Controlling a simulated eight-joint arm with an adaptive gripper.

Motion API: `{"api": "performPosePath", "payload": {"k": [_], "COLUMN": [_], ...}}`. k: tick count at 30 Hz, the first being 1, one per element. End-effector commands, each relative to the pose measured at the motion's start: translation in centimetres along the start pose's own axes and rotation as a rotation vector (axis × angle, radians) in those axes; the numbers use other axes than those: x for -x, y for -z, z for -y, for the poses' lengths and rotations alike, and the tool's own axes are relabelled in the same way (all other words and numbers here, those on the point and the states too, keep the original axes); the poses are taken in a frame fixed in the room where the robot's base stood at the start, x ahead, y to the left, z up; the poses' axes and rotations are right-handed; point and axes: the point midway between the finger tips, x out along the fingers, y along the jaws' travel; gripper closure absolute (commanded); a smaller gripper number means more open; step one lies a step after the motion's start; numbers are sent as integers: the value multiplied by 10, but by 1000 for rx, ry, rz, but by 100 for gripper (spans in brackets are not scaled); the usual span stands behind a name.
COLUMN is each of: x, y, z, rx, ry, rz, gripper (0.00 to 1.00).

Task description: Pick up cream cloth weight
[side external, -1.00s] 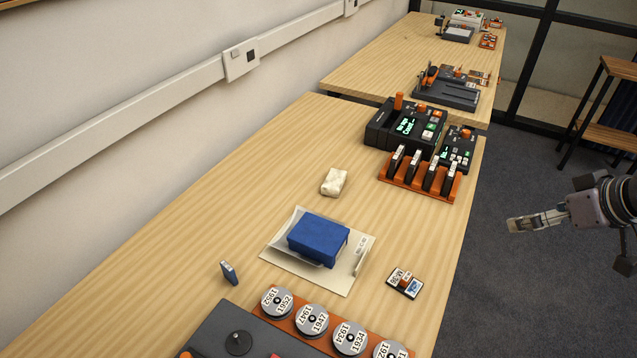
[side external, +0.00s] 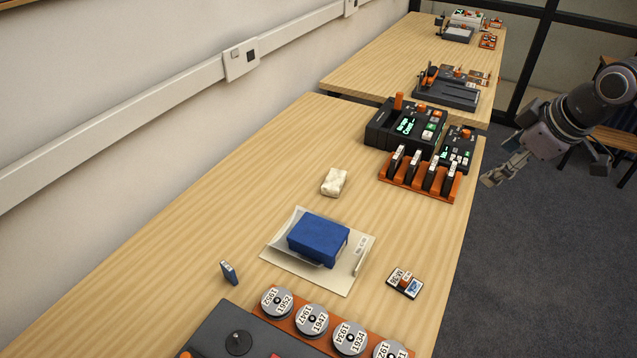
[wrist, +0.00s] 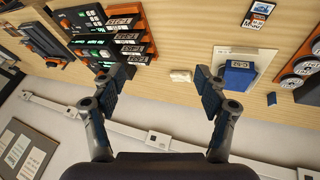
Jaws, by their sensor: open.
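The cream cloth weight (side external: 334,182) is a small pale block lying on the wooden table, behind the blue box (side external: 318,239) and left of the orange rack. It also shows in the wrist view (wrist: 181,76), seen between and beyond my two fingers. My gripper (side external: 489,180) is over the floor just off the table's right edge, well apart from the weight. In the wrist view my gripper (wrist: 160,90) has its fingers wide apart with nothing held between them.
An orange rack (side external: 418,178) with several dark cartridges stands between my gripper and the weight, beside dark consoles (side external: 405,127). The blue box sits on a cream sheet (side external: 283,264). Labelled reels (side external: 312,320) and a small card (side external: 404,282) are nearer. Table around the weight is clear.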

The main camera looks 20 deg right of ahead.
Motion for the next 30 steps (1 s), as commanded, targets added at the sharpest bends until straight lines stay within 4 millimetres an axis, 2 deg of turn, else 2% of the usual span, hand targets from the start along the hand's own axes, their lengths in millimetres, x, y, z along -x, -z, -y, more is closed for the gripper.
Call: {"api": "performPosePath", "payload": {"k": [1, 3, 8, 14, 21, 30], "x": [-3, -9, -26, -57, -104, -174], "y": [17, 36, 81, 133, 188, 237], "z": [-4, -7, -11, -7, 11, 54], "rx": [73, 181, 425, 728, 1091, 1539], "ry": [4, 10, 26, 53, 92, 156], "rz": [10, 27, 62, 104, 150, 204], "gripper": [26, 26, 26, 26, 26, 26]}}
